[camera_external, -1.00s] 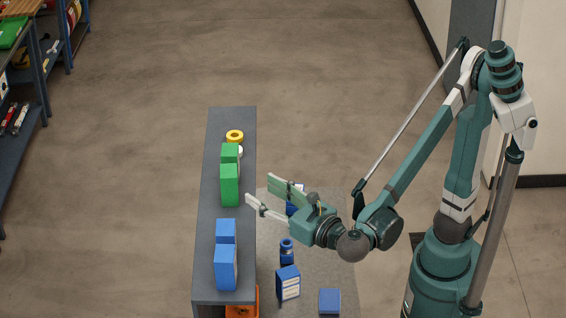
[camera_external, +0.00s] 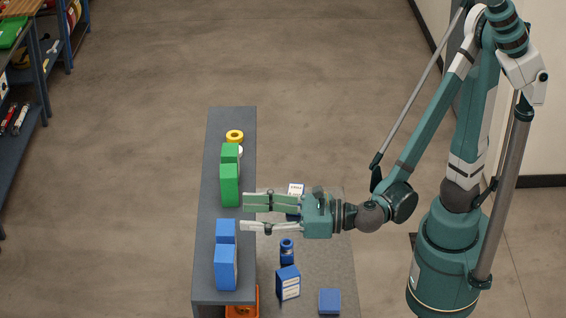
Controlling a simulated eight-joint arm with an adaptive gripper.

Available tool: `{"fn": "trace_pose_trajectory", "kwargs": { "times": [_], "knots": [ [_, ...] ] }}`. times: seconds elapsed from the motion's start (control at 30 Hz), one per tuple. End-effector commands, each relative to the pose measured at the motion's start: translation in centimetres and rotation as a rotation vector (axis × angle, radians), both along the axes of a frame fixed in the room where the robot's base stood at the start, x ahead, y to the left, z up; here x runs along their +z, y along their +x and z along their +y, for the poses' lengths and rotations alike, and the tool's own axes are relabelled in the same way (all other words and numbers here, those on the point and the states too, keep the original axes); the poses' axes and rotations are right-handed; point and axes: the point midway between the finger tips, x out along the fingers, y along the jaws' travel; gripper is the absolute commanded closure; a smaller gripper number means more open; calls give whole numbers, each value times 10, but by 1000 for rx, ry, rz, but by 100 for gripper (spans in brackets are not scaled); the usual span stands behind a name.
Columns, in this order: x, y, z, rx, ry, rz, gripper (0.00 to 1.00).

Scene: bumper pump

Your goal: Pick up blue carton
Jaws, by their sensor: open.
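Two blue cartons stand upright on the grey bench near its front end. The nearer blue carton (camera_external: 225,267) is taller in view, and the farther blue carton (camera_external: 225,231) stands just behind it. Another blue carton with a white label (camera_external: 288,282) stands on the grey mat right of the bench, with a flat blue box (camera_external: 329,300) beside it. My gripper (camera_external: 243,214) is open and empty. Its fingers point left, with the tips at the bench's right edge, between the green and blue cartons and apart from both.
Two green cartons (camera_external: 229,185) stand farther back on the grey bench (camera_external: 210,148), with a yellow ring (camera_external: 235,136) behind them. A blue cylinder (camera_external: 287,250) and a white-topped box (camera_external: 296,189) are on the mat (camera_external: 325,265). An orange crate (camera_external: 256,303) shows beside the bench's front end.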

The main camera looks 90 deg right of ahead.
Motion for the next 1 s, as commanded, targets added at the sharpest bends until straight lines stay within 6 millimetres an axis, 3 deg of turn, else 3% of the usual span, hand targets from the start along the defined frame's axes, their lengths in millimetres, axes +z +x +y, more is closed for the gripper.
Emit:
{"fn": "trace_pose_trajectory", "kwargs": {
  "times": [0.17, 0.6, 1.0],
  "knots": [
    [6, -7, 9, 67, 0, 0, 55],
    [-42, -5, 9, 62, 0, 0, 55],
    [-48, -6, 9, 61, 0, 0, 55]
  ]
}}
